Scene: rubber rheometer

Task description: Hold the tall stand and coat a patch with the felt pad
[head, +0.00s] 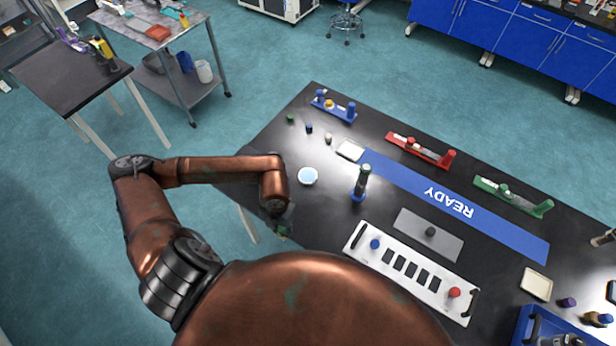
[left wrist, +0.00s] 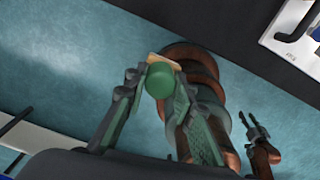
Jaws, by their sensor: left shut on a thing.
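My left gripper (head: 280,230) is low beside the near-left edge of the black table. In the left wrist view its fingers (left wrist: 158,82) are shut on a green round handle (left wrist: 160,80) with a thin tan pad (left wrist: 168,62) at its end. An upright dark green stand with a blue base (head: 360,190) is on the table, apart from the gripper. A white plate (head: 352,250) carries several dark patches (head: 411,270), a blue knob (head: 375,244) and a red knob (head: 454,292). My right gripper (left wrist: 250,122) shows small in the left wrist view, fingers apart and empty.
A pale blue dish (head: 307,176) is near the left gripper. A blue READY strip (head: 500,225) crosses the table. Blue, red (head: 421,152) and green (head: 514,196) racks line the far side. A grey mat (head: 410,225) with a dark knob lies behind the plate.

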